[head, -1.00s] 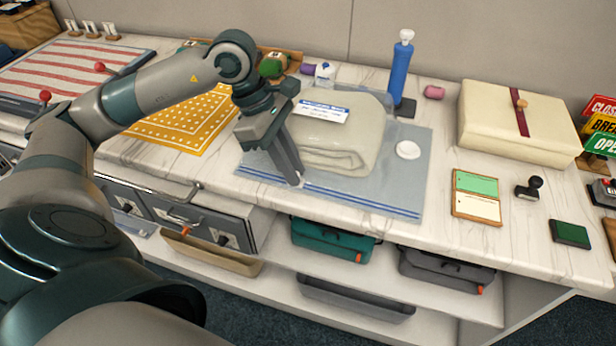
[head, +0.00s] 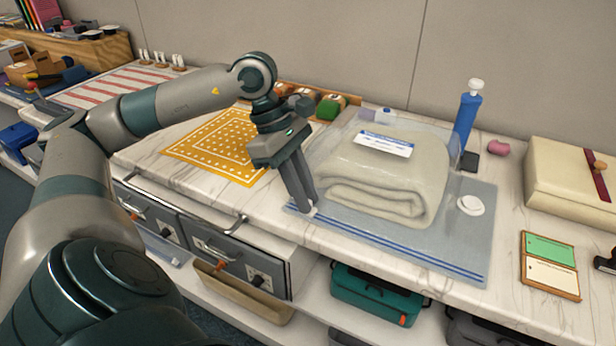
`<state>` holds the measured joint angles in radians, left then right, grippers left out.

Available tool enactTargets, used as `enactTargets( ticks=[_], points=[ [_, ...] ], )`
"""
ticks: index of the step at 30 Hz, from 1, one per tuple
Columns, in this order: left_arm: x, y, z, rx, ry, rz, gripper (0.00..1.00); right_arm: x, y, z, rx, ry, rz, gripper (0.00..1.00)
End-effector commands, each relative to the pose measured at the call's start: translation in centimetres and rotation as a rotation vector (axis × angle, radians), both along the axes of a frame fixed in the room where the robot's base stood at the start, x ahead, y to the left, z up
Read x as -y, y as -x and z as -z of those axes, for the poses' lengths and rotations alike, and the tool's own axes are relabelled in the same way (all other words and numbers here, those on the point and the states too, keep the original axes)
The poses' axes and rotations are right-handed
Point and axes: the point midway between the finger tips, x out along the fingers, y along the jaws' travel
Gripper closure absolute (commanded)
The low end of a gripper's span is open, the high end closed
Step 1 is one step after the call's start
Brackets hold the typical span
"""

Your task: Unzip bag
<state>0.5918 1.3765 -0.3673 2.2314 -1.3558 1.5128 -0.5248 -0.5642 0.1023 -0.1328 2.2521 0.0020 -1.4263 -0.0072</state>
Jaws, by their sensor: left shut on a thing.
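The clear plastic bag (head: 462,225) lies flat on the marble counter with a folded cream blanket (head: 385,180) inside and a white label (head: 386,144) on top. Its zip, a double blue line (head: 400,250), runs along the front edge. A white round valve (head: 470,205) sits at the bag's right. My left gripper (head: 309,208) points down at the zip near its left end. It is shut on a small pale zip slider, mostly hidden by the fingertips. My right gripper is not in view.
A yellow dotted mat (head: 215,148) lies left of the bag. A blue pump (head: 467,118) stands behind it, and a cream box (head: 570,180) and a green-and-white card board (head: 549,265) are at the right. Grey drawers (head: 222,250) and a teal case (head: 375,293) are below.

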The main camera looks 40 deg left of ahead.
Motion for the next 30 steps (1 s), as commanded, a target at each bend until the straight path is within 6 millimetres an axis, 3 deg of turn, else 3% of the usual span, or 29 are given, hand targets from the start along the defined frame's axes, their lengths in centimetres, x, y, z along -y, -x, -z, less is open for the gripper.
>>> enactTargets(
  ticks=[9, 10, 12, 23, 30],
  points=[
    [0.0, 0.1, 0.0, -0.002, -0.001, 0.001, 1.0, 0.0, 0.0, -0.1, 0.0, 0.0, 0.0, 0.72],
    [0.0, 0.1, 0.0, -0.002, -0.001, 0.001, 0.78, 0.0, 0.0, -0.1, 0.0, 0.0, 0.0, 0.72],
    [-0.1, 0.1, 0.0, -0.002, -0.001, 0.001, 0.66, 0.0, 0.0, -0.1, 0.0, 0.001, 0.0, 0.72],
    [-0.1, 0.0, -0.1, -0.001, -0.002, 0.0, 0.66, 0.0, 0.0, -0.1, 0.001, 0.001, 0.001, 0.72],
    [-0.8, 0.1, -1.8, 0.002, -0.002, -0.001, 0.66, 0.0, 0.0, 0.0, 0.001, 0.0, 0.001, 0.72]
  ],
)
